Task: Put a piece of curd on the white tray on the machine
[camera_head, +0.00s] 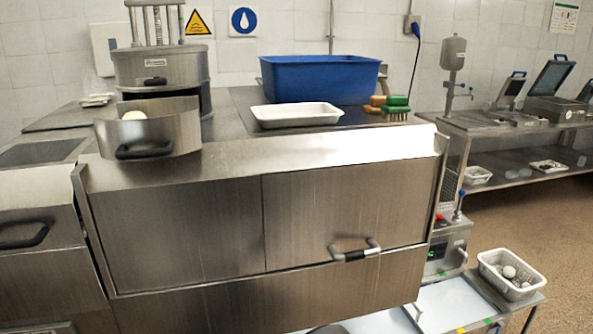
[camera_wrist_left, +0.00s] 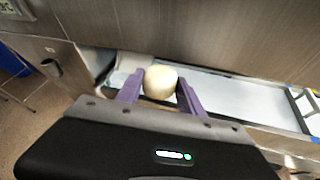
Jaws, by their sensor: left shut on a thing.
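My left gripper (camera_wrist_left: 160,88) has purple fingers and is shut on a round, cream-coloured piece of curd (camera_wrist_left: 161,80) in the left wrist view. The curd sits between the two fingers, above a pale, flat strip at the foot of a steel panel. My left gripper cannot be made out in the head view. A shallow white tray (camera_head: 297,115) rests on top of the steel machine (camera_head: 180,235), in front of a blue bin; no contents show in it. My right gripper is in neither view.
The blue bin (camera_head: 319,79) and green and orange brushes (camera_head: 396,107) stand beside the tray. An open steel drawer (camera_head: 180,133) with a whitish round thing juts out at left. A white perforated basket (camera_head: 535,285) with several round pieces sits low at right.

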